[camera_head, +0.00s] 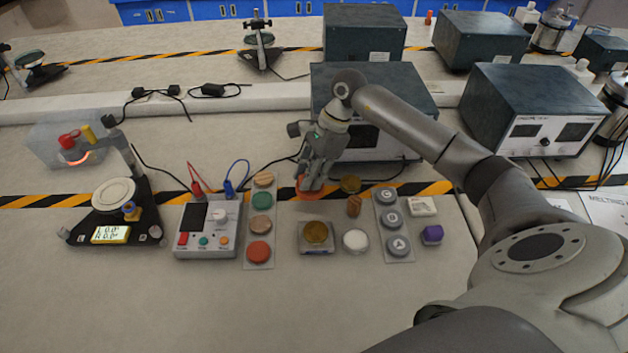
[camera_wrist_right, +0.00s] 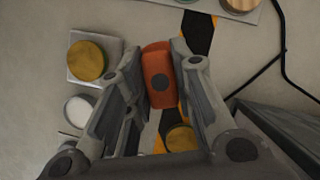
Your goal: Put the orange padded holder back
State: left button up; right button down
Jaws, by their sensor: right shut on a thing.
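The orange padded holder (camera_head: 309,187) shows as an orange edge under my right gripper (camera_head: 314,182) in the head view, over the black-and-yellow floor-style tape on the bench. In the right wrist view the orange holder (camera_wrist_right: 157,72), with a dark round spot, sits between the two fingers of my right gripper (camera_wrist_right: 157,52), which is shut on it. The fingers hide much of it in the head view. I cannot tell whether it touches the bench. My left gripper is in neither view.
A grey strip with several round pads (camera_head: 258,225) lies left of the gripper. A gold disc on a square base (camera_head: 316,233), a white dish (camera_head: 355,240) and a brown peg (camera_head: 354,206) stand in front. A gold disc (camera_head: 350,184) lies close right. A dark box (camera_head: 408,85) stands behind.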

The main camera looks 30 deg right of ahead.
jog(key=shift+w+d+f, duration=0.3)
jog(key=shift+d+f, duration=0.35)
jog(key=shift+f, duration=0.2)
notch_tip(320, 180, down, 3)
jog(key=shift+d+p, duration=0.1)
jog(key=shift+p, duration=0.75)
jog(key=shift+f, duration=0.2)
jog(key=shift+f+b, duration=0.1)
jog(key=shift+b, duration=0.2)
jog(key=c, duration=1.3)
grip_release()
jog(key=shift+o, duration=0.2)
